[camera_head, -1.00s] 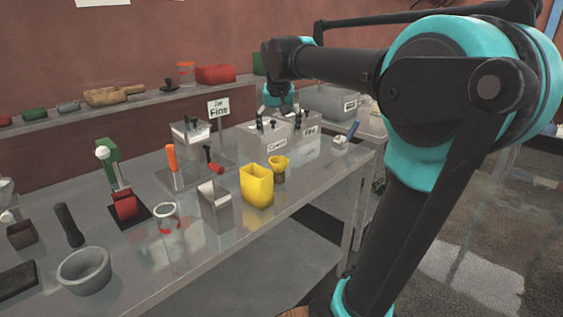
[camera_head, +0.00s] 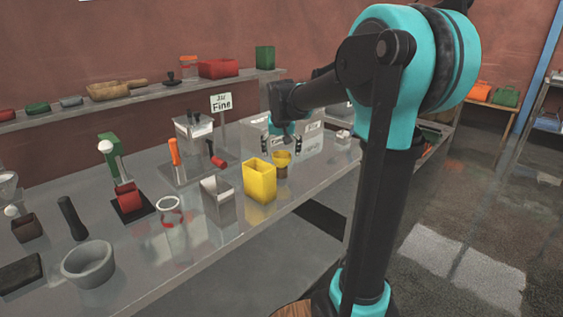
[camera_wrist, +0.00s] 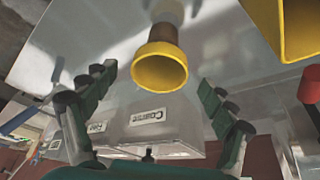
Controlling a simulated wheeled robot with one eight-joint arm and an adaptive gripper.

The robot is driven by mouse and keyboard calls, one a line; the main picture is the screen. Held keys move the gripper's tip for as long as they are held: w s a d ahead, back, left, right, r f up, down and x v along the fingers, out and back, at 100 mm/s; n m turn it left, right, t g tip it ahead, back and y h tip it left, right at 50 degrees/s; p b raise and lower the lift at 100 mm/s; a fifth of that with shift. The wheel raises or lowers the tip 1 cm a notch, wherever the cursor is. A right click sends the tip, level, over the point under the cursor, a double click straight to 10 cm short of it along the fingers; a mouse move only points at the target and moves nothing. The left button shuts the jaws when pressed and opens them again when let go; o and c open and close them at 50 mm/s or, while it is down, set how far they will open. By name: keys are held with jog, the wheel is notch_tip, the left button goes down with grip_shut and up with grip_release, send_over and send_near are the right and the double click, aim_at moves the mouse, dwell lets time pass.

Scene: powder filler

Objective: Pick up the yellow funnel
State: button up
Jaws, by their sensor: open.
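The yellow funnel (camera_head: 282,158) sits on a small brown jar (camera_head: 280,171) near the front edge of the metal table, just right of the yellow container. In the wrist view the funnel (camera_wrist: 160,67) shows its round mouth, upright on the brown jar. My gripper (camera_head: 283,146) is open and empty, just above and behind the funnel in the head view. In the wrist view its two fingers (camera_wrist: 157,80) stand apart, left and right of the funnel, with clear gaps on both sides. The fingers do not appear to touch it.
The tall yellow container (camera_head: 259,180) stands close left of the funnel; it also shows at the wrist view's upper right (camera_wrist: 280,25). Behind stand the Coarse bin (camera_wrist: 150,117) and a Fine sign (camera_head: 221,104).

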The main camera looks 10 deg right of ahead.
aim_at(281, 155)
jog(key=shift+x, duration=1.95)
jog(key=shift+c, duration=0.5)
jog(key=c, duration=1.1)
jog(key=shift+c, duration=0.2)
